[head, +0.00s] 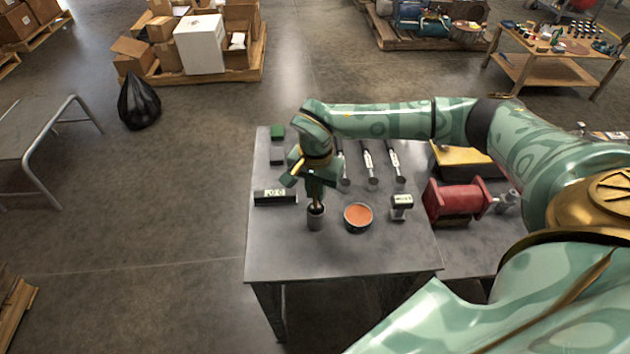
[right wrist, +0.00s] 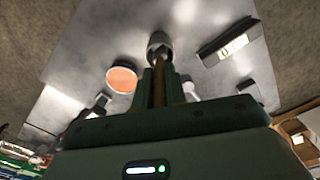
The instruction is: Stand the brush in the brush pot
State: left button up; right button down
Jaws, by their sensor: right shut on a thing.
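The brush pot (head: 316,219) is a small grey cylinder standing upright near the table's left front. It also shows in the right wrist view (right wrist: 159,40), just beyond my fingertips. My right gripper (head: 315,197) is directly above the pot, pointing down. It is shut on the brush (right wrist: 160,78), a brown stick between the two green fingers (right wrist: 160,72). The brush's lower end (head: 317,207) is at the pot's mouth and looks to be inside it. How deep it reaches is hidden. My left gripper is not in view.
A round dish with orange contents (head: 358,216) stands right of the pot. A dark labelled block (head: 275,197) lies to the left. A small labelled stand (head: 401,206) and several long tools (head: 369,163) are further right and back. The table's front (head: 340,258) is clear.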

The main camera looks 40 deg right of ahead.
jog(key=c, duration=1.3)
grip_release()
jog(key=shift+c, duration=0.2)
notch_tip(320, 180, up, 16)
jog(key=p, duration=0.4)
jog(key=shift+r, duration=0.15)
